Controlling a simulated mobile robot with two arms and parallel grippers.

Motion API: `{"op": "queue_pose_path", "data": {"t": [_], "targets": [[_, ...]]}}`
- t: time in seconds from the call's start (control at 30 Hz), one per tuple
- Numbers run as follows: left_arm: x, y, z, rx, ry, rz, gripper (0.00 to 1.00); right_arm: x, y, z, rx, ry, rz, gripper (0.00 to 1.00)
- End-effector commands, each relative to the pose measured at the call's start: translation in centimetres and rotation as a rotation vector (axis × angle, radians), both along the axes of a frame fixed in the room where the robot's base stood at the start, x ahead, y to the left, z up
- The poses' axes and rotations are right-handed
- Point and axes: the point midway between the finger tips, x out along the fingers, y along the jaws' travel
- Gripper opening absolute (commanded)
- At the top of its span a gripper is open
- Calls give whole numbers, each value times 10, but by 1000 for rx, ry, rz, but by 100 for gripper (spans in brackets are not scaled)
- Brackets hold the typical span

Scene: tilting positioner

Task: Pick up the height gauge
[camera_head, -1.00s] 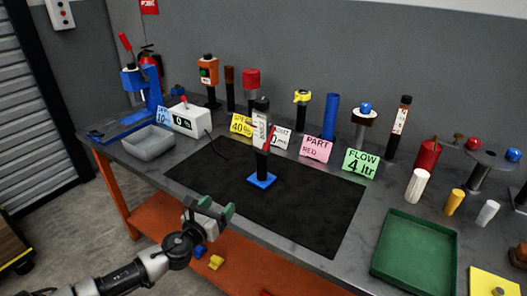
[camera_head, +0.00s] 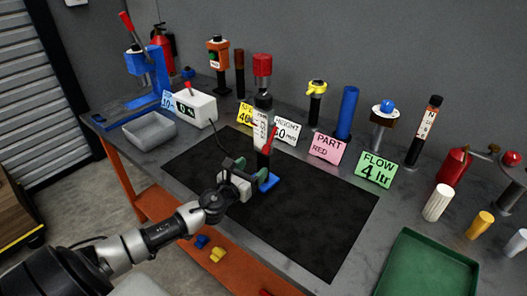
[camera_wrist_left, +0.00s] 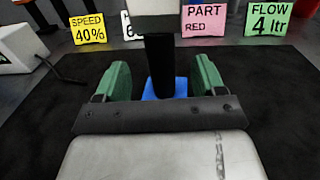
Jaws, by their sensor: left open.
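The height gauge (camera_head: 261,133) stands upright on the black mat, with a blue base, a dark post, a white scale plate and a red pointer. My left gripper (camera_head: 243,168) is at its lower part in the head view, just left of and in front of the post. In the left wrist view the green fingers (camera_wrist_left: 161,82) are open, one on each side of the dark post (camera_wrist_left: 159,60), with gaps on both sides. The blue base (camera_wrist_left: 180,88) shows between and beyond the fingers. The gauge's top is cut off there. My right gripper is not in view.
The black mat (camera_head: 310,215) is otherwise clear. Behind it stand cards, including the pink PART RED card (camera_head: 327,147), and several posts. A grey bin (camera_head: 149,132) and white display box (camera_head: 190,106) are left; a green tray (camera_head: 425,262) is right.

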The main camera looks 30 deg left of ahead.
Motion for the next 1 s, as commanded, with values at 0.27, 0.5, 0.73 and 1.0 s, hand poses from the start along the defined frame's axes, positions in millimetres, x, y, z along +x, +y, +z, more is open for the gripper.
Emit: {"op": "queue_pose_path", "data": {"t": [0.27,0.5,0.73,1.0], "targets": [[24,-1,1,-2,-2,0,70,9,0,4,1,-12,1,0],[57,0,-1,-2,-1,0,70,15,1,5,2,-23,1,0],[62,0,-2,0,0,-1,70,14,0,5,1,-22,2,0],[61,0,-2,0,0,-1,39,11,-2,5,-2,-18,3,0]]}}
